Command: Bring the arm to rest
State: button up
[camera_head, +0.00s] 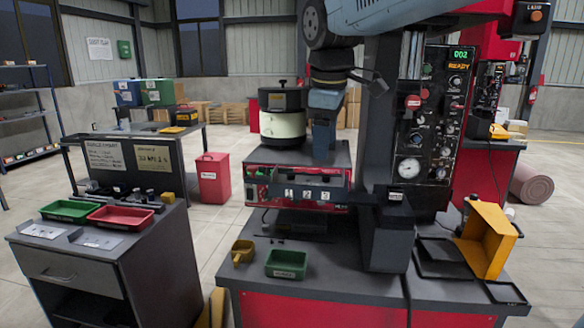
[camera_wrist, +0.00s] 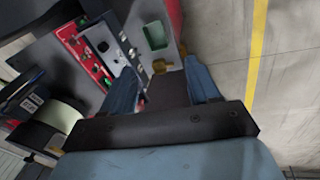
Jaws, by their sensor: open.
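My arm enters the head view from the top right, and my gripper (camera_head: 323,145) hangs down beside the bowl feeder's drum (camera_head: 282,125), over the feeder's top plate. Whether it touches the plate is hard to tell. In the wrist view my gripper (camera_wrist: 161,66) has its two blue fingers spread apart, with nothing held between them. The feeder's red front panel (camera_wrist: 92,62) and a green tray (camera_wrist: 156,36) show beyond the fingers. The drum also shows at the lower left of the wrist view (camera_wrist: 58,112).
A dark control column (camera_head: 420,140) with a gauge stands right of my gripper. The green tray (camera_head: 286,264) and a yellow cup (camera_head: 242,252) sit on the bench front. A tilted yellow bin (camera_head: 487,240) is at the right. A side cabinet holds a red tray (camera_head: 120,216).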

jog(key=s+d+f+m+t, duration=0.1)
jog(key=s+d+f+m, duration=0.4)
jog(key=s+d+m, duration=0.2)
jog(key=s+d+f+m+t, duration=0.2)
jog(key=s+d+f+m, duration=0.3)
jog(key=d, duration=0.5)
jog(key=s+m, duration=0.2)
jog(key=s, duration=0.1)
jog(key=shift+s+f, duration=0.15)
jog(key=shift+f, duration=0.1)
jog(key=shift+c, duration=0.4)
